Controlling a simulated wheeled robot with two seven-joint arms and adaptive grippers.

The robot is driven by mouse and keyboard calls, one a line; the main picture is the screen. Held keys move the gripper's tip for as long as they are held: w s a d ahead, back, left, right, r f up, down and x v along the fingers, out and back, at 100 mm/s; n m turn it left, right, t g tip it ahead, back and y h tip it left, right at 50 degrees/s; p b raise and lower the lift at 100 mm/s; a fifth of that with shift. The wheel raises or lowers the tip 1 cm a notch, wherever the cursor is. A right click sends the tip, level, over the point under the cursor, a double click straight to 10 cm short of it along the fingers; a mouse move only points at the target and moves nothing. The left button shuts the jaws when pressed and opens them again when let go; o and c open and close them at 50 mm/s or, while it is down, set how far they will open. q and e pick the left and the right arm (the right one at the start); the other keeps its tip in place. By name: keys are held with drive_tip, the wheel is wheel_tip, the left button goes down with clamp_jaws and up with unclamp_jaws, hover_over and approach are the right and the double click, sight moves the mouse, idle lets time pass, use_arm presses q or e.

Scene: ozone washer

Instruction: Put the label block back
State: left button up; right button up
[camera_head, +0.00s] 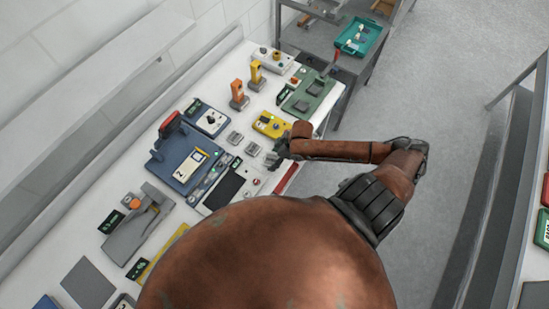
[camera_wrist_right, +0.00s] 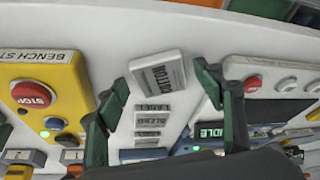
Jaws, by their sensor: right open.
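My right gripper (camera_wrist_right: 160,88) is open, with one dark green finger on each side of the block and visible gaps between. It also shows in the head view (camera_head: 274,158), low over the bench's near side. Two small grey blocks (camera_head: 235,138) lie to its left there; I cannot tell which is the label block. My left gripper is not in view.
A yellow box with a red stop button (camera_wrist_right: 45,95) stands left of the gripper in the wrist view.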

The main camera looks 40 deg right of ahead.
drive_tip(key=v, duration=1.2)
drive_tip(key=shift+b, duration=0.3)
idle(0.9)
